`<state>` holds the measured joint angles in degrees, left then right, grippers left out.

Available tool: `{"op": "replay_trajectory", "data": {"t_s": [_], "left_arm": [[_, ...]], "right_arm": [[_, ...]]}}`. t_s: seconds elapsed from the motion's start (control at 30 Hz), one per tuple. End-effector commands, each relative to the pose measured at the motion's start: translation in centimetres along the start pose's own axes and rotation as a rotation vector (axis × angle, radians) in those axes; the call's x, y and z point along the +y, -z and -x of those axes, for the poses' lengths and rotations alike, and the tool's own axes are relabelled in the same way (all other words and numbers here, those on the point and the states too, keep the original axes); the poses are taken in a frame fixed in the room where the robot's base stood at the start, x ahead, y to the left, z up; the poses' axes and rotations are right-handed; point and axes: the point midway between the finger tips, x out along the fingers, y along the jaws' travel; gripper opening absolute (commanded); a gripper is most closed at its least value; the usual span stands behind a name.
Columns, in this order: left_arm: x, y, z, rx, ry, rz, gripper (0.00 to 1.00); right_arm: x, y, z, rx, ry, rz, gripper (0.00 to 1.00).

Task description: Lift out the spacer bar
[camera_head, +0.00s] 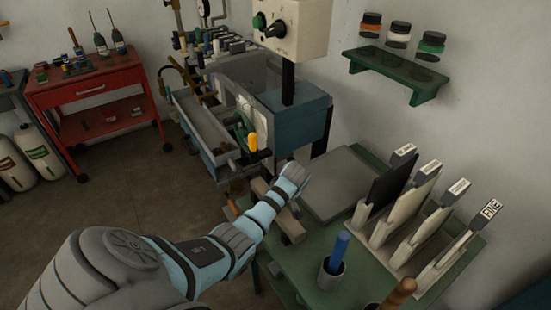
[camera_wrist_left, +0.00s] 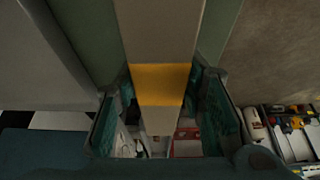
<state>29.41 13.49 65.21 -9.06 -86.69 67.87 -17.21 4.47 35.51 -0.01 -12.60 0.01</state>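The spacer bar looks to be the beige bar (camera_head: 289,225) in the head view, at the near left edge of the green bench. In the left wrist view a beige bar (camera_wrist_left: 160,28) with a yellow band runs between the two teal fingers of my left gripper (camera_wrist_left: 162,82). The fingers stand close on both sides of the band. I cannot tell whether they touch it. My right gripper is in neither view.
A grey plate (camera_head: 335,184) lies behind the bar. A rack of labelled upright plates (camera_head: 410,228) stands at right, and a cup (camera_head: 331,273) with a blue handle stands in front. A machine with a trough (camera_head: 203,124) is beyond. A red cart (camera_head: 92,95) stands at far left.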

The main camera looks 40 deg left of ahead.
Motion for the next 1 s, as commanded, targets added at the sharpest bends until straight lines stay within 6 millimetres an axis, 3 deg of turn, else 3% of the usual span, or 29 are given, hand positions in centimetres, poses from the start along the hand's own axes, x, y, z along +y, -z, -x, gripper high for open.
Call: {"op": "replay_trajectory", "data": {"t_s": [0.03,0.2,0.67,0.93,1.0], "left_arm": [[0.0,0.0,0.0,0.0,0.0,0.0,0.23],[0.0,0.0,0.0,0.0,0.0,0.0,0.0],[0.1,0.2,0.4,0.002,-0.003,0.0,0.0],[0.7,1.0,3.4,0.002,-0.008,-0.009,0.0],[1.3,1.1,4.4,0.003,-0.015,-0.019,0.0]], "right_arm": [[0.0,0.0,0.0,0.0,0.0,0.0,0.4],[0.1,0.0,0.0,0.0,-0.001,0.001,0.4],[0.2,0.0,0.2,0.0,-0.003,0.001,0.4],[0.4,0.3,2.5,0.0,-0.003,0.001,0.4],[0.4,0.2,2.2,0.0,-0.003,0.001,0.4]]}}
